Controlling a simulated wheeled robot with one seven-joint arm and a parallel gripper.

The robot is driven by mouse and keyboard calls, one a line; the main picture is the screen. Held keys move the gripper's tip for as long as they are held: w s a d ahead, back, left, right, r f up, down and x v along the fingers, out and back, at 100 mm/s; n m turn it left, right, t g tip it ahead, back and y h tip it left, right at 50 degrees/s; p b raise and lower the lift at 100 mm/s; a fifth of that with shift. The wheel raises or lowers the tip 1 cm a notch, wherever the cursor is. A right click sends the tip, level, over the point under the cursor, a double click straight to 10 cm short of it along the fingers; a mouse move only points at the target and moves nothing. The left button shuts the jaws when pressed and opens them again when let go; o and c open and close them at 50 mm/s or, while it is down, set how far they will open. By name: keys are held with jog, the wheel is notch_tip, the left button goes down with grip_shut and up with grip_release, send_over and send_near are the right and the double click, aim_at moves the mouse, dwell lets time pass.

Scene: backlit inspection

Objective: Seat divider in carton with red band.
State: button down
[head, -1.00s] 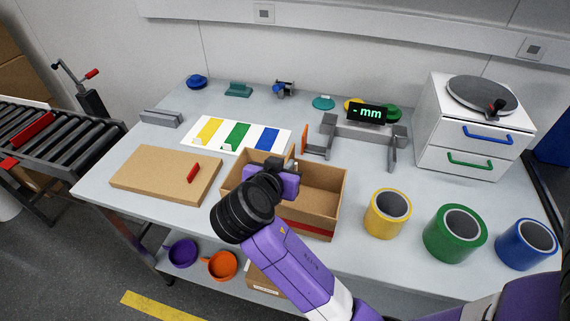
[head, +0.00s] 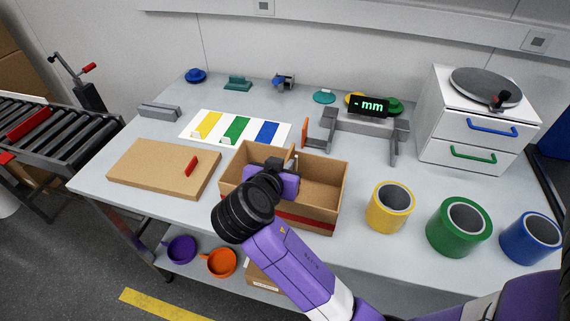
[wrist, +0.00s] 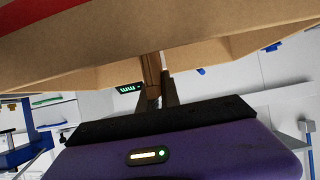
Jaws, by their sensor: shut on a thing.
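The open cardboard carton (head: 325,207) with a red band (head: 291,216) on its near side stands at the front middle of the table. In the wrist view its wall (wrist: 200,28) and red band (wrist: 50,12) fill the top. My gripper (head: 287,170) is over the carton's left-middle part and hides much of its inside. In the wrist view my gripper (wrist: 159,90) is shut on the thin brown divider (wrist: 151,68), seen edge-on. A brown edge of the divider (head: 294,153) shows behind my gripper in the head view. The divider's lower end is hidden, so its seating cannot be told.
A closed flat carton (head: 150,166) with a red tab lies to the left. A grey measuring frame (head: 362,122) stands behind the open carton. Yellow (head: 378,212), green (head: 447,232) and blue (head: 515,242) rolls stand to the right. A colour-striped card (head: 213,141) lies behind.

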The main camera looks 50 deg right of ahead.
jog(key=shift+f+b, duration=1.4)
jog(key=shift+f, duration=0.45)
jog(key=c, duration=1.5)
grip_release()
jog(key=v, duration=0.7)
jog(key=shift+s+a+r, duration=0.1)
jog(key=shift+a+r, duration=0.1)
jog(key=shift+a, duration=0.1)
